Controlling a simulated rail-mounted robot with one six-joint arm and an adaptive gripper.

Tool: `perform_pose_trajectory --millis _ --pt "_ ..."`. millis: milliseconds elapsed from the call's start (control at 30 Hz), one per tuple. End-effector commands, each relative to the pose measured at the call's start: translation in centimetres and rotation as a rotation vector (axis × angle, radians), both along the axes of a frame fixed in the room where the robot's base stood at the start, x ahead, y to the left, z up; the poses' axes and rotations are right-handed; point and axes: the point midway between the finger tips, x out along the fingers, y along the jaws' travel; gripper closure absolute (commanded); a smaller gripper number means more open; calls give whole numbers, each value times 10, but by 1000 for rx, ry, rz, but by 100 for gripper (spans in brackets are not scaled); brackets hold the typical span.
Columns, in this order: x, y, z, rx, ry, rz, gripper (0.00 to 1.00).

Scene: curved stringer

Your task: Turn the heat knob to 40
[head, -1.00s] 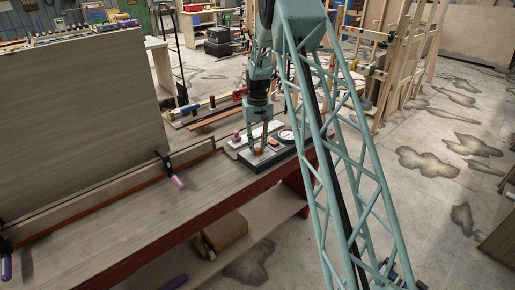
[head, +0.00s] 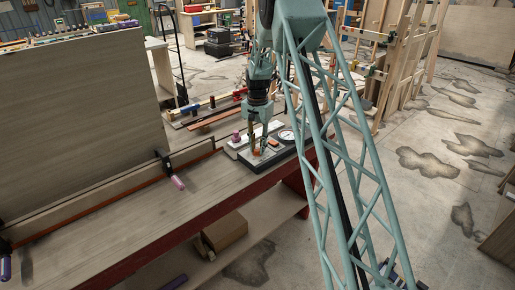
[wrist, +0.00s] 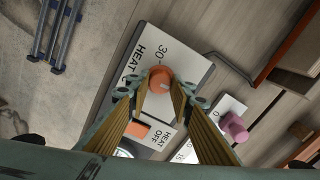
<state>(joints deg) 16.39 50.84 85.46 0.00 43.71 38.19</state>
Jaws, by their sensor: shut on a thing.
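The orange heat knob (wrist: 160,79) sits on a light panel (wrist: 188,62) marked "HEAT" and "30" in the wrist view. My gripper (wrist: 159,92) reaches down over the panel, and its two fingers are closed on the knob from both sides. The knob's top shows between the fingertips. A "40" mark and the knob's exact pointing are not readable. In the head view my gripper (head: 260,148) stands over the control panel at the bench's far end. An orange switch (wrist: 137,130) lies beside a "HEAT OFF" label.
A pink knob (wrist: 234,127) on a smaller white panel (wrist: 214,142) is beside the heat panel. A round white gauge (head: 287,136) is at the right. A clamp with a pink handle (head: 178,183) and a tall board (head: 80,120) stand left on the bench (head: 150,215).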

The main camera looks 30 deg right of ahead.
Motion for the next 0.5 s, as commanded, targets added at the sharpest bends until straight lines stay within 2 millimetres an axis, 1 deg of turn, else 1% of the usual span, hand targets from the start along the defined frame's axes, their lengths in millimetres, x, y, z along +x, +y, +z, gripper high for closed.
perform_pose_trajectory --millis 233,500 --pt "0 0 0 0 0 -93 90" --pt "0 0 0 0 0 -121 90"
